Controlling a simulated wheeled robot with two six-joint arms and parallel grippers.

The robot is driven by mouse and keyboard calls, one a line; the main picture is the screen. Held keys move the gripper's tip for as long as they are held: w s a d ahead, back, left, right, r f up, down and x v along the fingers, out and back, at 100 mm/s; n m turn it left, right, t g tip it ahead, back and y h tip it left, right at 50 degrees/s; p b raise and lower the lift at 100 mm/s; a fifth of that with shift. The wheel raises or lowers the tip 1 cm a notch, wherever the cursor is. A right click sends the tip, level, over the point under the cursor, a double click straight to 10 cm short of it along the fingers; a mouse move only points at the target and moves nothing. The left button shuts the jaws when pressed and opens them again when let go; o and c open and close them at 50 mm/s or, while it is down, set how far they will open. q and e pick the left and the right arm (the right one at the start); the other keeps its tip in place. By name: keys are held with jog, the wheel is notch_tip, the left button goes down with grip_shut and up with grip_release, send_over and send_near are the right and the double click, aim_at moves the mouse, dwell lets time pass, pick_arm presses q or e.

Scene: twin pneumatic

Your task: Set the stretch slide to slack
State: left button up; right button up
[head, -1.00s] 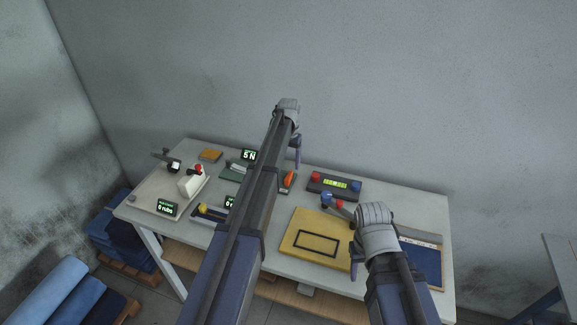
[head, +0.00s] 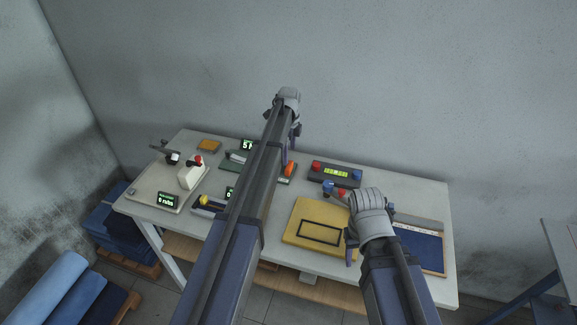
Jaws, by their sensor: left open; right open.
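A green fixture (head: 235,164) stands on the table behind my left arm, with a small display reading "5" partly cut off by the arm. An orange handle (head: 289,168) shows on a green base just right of that arm. A yellow-ended slide piece (head: 205,200) lies left of the arm beside a half-hidden display. I cannot tell which of these is the stretch slide. My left gripper (head: 285,122) is open and empty, raised above the table's back edge. My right gripper (head: 346,222) is open, over the right edge of the yellow plate (head: 298,208); its fingers are partly hidden.
A dark box (head: 334,175) with a lit readout and red and blue knobs stands at the back. A pale tester (head: 160,188) with a red-topped block (head: 193,174) is at left. A blue panel (head: 421,248) lies at right.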

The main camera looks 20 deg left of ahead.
aim_at(289, 165)
pick_arm(q)
jog(key=shift+f, duration=0.15)
pick_arm(e)
jog(key=shift+f, duration=0.2)
pick_arm(q)
notch_tip(289, 165, down, 8)
jog(key=b, duration=0.7)
jog(key=shift+r+b, duration=0.2)
jog(key=shift+b, duration=0.2)
pick_arm(e)
notch_tip(289, 165, down, 8)
jog(key=shift+r, duration=0.25)
pick_arm(q)
jog(key=shift+r, duration=0.1)
grip_shut()
